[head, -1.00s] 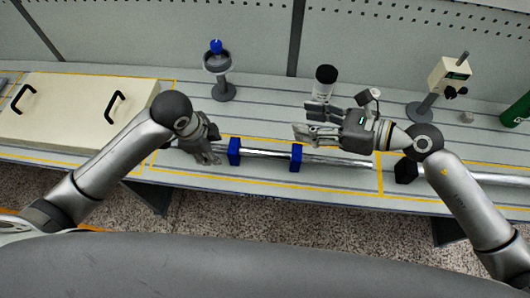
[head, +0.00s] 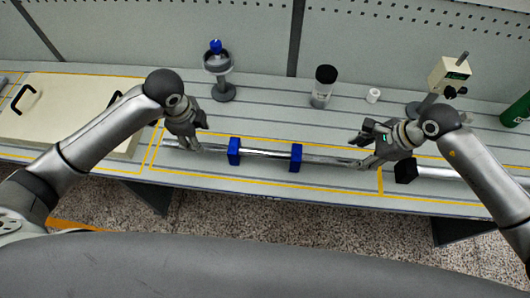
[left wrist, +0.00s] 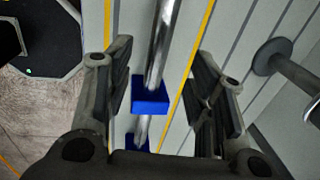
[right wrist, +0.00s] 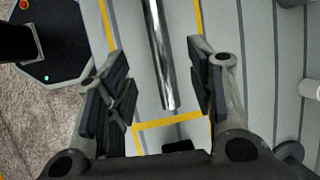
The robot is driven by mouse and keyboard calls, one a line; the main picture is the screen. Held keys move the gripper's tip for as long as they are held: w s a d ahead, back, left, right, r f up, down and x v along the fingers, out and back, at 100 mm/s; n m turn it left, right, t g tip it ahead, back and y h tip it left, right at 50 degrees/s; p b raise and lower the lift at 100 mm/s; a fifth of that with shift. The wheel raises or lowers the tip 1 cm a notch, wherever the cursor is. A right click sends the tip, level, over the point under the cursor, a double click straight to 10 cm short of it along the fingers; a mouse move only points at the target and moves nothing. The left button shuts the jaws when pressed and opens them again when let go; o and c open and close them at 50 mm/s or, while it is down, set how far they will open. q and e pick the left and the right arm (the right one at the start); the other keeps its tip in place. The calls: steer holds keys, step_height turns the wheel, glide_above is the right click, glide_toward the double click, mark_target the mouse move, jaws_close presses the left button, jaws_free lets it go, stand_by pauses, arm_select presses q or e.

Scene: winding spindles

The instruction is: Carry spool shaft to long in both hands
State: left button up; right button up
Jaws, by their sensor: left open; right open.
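The spool shaft (head: 262,153), a bright metal rod, lies level across two blue blocks, the left block (head: 234,151) and the right block (head: 296,158), inside a yellow outline on the bench. My left gripper (head: 196,146) is open over the shaft's left part. In the left wrist view the shaft (left wrist: 158,45) runs between the spread fingers. My right gripper (head: 366,153) is open close to the shaft's right end. In the right wrist view the shaft end (right wrist: 168,95) shows between the spread fingers. I cannot tell whether any finger touches the shaft.
A black end piece (head: 405,170) with another metal bar (head: 450,174) lies right of the shaft. Behind stand a grey stand with a blue top (head: 217,62), a black-lidded jar (head: 322,88), a white cup (head: 373,95) and a beige device (head: 449,75). A beige lidded box (head: 62,108) is at left.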

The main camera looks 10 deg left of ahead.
mark_target(203, 144)
arm_select(q)
steer(key=f, duration=0.3)
steer(key=w+f, duration=0.1)
steer(key=f, duration=0.5)
steer(key=shift+w+f, duration=0.15)
steer(key=shift+w, duration=0.1)
arm_select(e)
steer(key=x, duration=0.9)
steer(key=shift+a+f, duration=0.15)
steer(key=shift+f, duration=0.05)
arm_select(q)
jaws_close()
arm_select(e)
jaws_close()
arm_select(q)
steer(key=shift+w+r, duration=0.15)
steer(key=shift+r, duration=0.05)
arm_select(e)
steer(key=shift+w+r, duration=0.2)
